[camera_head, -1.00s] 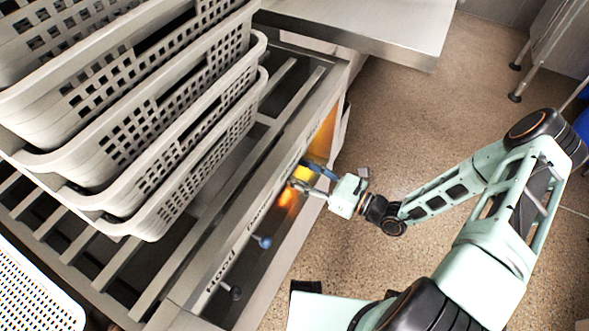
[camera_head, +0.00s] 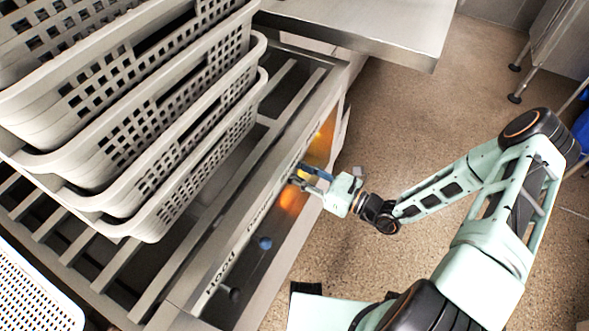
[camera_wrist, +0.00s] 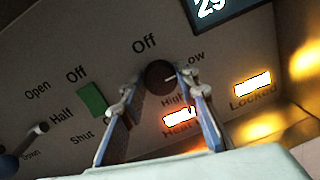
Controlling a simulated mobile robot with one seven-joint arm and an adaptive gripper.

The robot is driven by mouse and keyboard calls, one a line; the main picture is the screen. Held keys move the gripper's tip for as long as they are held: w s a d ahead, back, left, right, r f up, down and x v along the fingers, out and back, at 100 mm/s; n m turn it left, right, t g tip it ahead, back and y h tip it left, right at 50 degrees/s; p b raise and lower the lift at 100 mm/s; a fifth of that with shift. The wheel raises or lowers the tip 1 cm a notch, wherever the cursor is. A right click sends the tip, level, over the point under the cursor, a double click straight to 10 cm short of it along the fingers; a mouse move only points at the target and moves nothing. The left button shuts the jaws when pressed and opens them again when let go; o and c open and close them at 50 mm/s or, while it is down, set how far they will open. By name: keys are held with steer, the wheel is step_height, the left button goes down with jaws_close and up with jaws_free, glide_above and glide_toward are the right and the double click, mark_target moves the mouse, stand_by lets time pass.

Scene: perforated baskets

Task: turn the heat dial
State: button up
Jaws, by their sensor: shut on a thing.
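The heat dial (camera_wrist: 160,77) is a round dark knob on the grey control panel in the wrist view. Its white pointer line points to the right, between the words Off and High. My gripper (camera_wrist: 158,79) has one finger on each side of the dial and is shut on it. In the head view my gripper (camera_head: 301,177) reaches the panel (camera_head: 240,246) from the right, and its fingers hide the dial. A lit orange Heat lamp (camera_wrist: 180,118) is below the dial, partly covered by the right finger.
A green switch (camera_wrist: 92,99) is close to the left finger. A lit Locked lamp (camera_wrist: 253,84) and a display (camera_wrist: 222,8) are to the right. A blue-knobbed lever (camera_head: 265,243) projects further along the panel. Stacked perforated baskets (camera_head: 150,140) stand behind it. Open floor lies right.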

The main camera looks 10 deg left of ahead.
steer(key=shift+n, duration=0.3)
steer(key=shift+s+f+n+g+y+p, duration=0.15)
steer(key=shift+n+p, duration=0.45)
steer(key=shift+n, duration=2.35)
steer(key=shift+w+n+g+y+p, duration=0.15)
steer(key=shift+n+p, duration=0.45)
steer(key=shift+n, duration=2.4)
steer(key=shift+s+f+n+g+y+p, duration=0.15)
steer(key=shift+n+p, duration=0.45)
steer(key=shift+n, duration=2.65)
steer(key=o, duration=1.1)
steer(key=shift+o, duration=0.2)
steer(key=shift+r, duration=0.1)
steer(key=v, duration=1.2)
